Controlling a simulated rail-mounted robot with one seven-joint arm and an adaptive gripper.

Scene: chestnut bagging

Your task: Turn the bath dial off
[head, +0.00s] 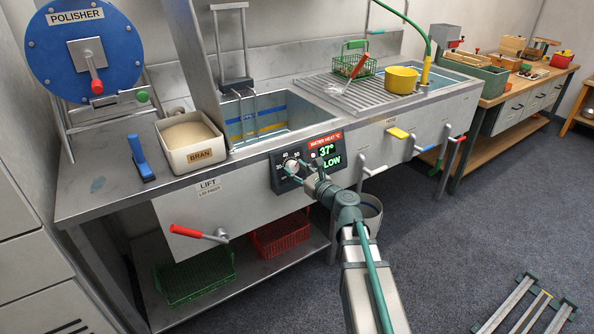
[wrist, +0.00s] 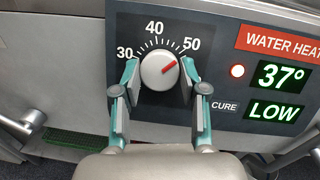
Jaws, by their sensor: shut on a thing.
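The bath dial (wrist: 158,74) is a round white knob with a red pointer on a dark panel (wrist: 225,120). In the head view the dial (head: 291,164) is partly hidden by my gripper (head: 297,168). The green display (wrist: 283,91) reads 37° and LOW. A round red lamp (wrist: 237,71) sits left of it.
The water basin (head: 270,120) lies behind the panel. A bran box (head: 190,142) and a blue-handled tool (head: 140,158) stand on the counter to the left. A red-handled lever (head: 198,234) sticks out from the front, left of the panel.

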